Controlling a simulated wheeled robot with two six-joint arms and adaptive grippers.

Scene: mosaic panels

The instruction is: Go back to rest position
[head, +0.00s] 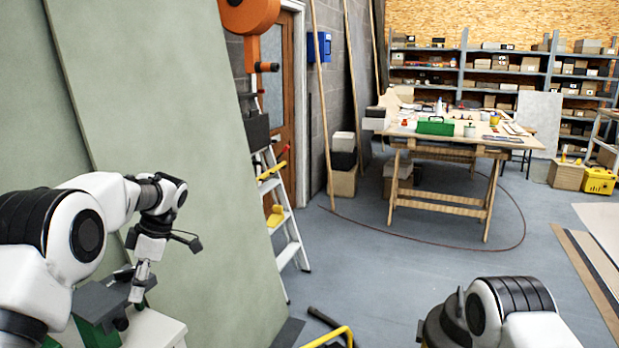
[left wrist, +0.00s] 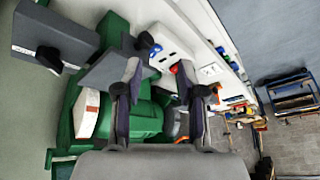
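My left arm (head: 95,215) comes in from the left in the head view, bent with its wrist pointing down. My left gripper (head: 138,290) is just above or beside a green and grey machine (head: 98,303); I cannot tell whether they touch. In the left wrist view the two fingers of my left gripper (left wrist: 160,88) stand apart with nothing held between them. The green machine body (left wrist: 147,118) lies beyond the fingers. My right arm (head: 505,308) shows at the bottom right of the head view; its gripper is out of view.
Tall green panels (head: 175,130) lean close behind my left arm. A stepladder (head: 283,215) stands beside them. A wooden workbench (head: 440,150) and shelves (head: 490,70) are farther back. The grey floor (head: 400,270) between is mostly clear. A yellow-handled item (head: 328,337) is at the bottom.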

